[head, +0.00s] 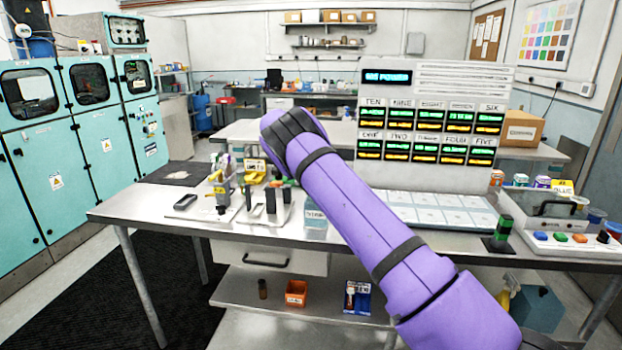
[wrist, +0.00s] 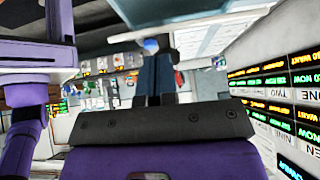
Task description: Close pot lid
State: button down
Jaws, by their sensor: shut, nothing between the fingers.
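No pot lid can be made out for certain. The nearest candidate in the head view is a clear, grey-framed cover with a dark handle (head: 556,208) on the right end of the bench; I cannot tell whether it is open or shut. Small colored pots (head: 542,182) stand behind it. My gripper (wrist: 158,52) shows in the wrist view with its dark fingers together and nothing between them. A large dark, pale-edged shape (wrist: 185,10) lies beyond the fingertips; I cannot tell what it is or whether they touch it. In the head view my purple arm hides the gripper.
A lit display panel (head: 433,120) stands at the back of the metal bench (head: 150,212). Tools and dark blocks (head: 265,203) stand left of my arm. A green-and-black upright piece (head: 501,233) and a tray of colored buttons (head: 558,241) are at the right.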

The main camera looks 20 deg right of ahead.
jog(key=shift+w+a+f+g+h, duration=0.15)
jog(key=shift+a+f+g+h, duration=0.15)
jog(key=shift+f+h, duration=0.1)
jog(key=shift+w+a+f, duration=0.2)
jog(key=shift+a+f, duration=0.05)
jog(key=shift+f, duration=0.25)
dwell(1.3)
dwell(0.4)
